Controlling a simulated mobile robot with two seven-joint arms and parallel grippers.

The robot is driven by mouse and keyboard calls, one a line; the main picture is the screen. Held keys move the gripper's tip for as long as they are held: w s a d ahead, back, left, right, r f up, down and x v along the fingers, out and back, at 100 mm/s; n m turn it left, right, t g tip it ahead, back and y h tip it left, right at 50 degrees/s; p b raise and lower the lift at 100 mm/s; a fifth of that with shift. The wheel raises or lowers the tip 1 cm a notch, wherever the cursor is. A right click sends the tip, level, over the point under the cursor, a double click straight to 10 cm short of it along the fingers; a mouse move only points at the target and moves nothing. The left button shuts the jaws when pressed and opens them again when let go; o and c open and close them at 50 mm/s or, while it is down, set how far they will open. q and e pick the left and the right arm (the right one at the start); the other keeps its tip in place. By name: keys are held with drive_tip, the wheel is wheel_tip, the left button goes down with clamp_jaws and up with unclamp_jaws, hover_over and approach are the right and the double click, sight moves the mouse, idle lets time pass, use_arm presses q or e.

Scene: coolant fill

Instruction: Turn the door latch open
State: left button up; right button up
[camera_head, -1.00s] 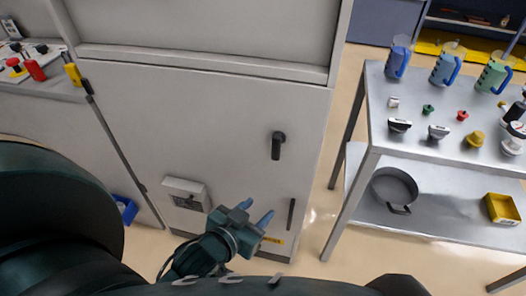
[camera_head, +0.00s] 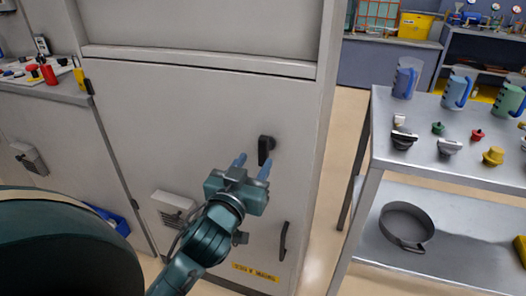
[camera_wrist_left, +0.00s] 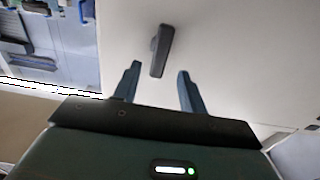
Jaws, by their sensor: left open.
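The door latch (camera_head: 265,148) is a dark handle on the grey cabinet door (camera_head: 180,115), near the door's right edge, and it hangs roughly vertical. My left gripper (camera_head: 252,166) is just below and left of the latch, its two blue fingers pointing up toward it. In the left wrist view the latch (camera_wrist_left: 159,52) shows between and beyond the open fingertips (camera_wrist_left: 158,70). The fingers look apart from the latch, with nothing between them. My right gripper is not in view.
A dark bar handle (camera_head: 283,241) sits lower on the door, beside a yellow label (camera_head: 255,273). A metal cart (camera_head: 375,150) with jugs, caps and a pan (camera_head: 405,226) stands to the right. A small vented box (camera_head: 172,207) is on the door's lower left.

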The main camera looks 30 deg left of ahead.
sight(262, 151)
use_arm(q)
drive_tip(key=x, duration=0.6)
drive_tip(key=shift+w, duration=0.25)
clamp_jaws()
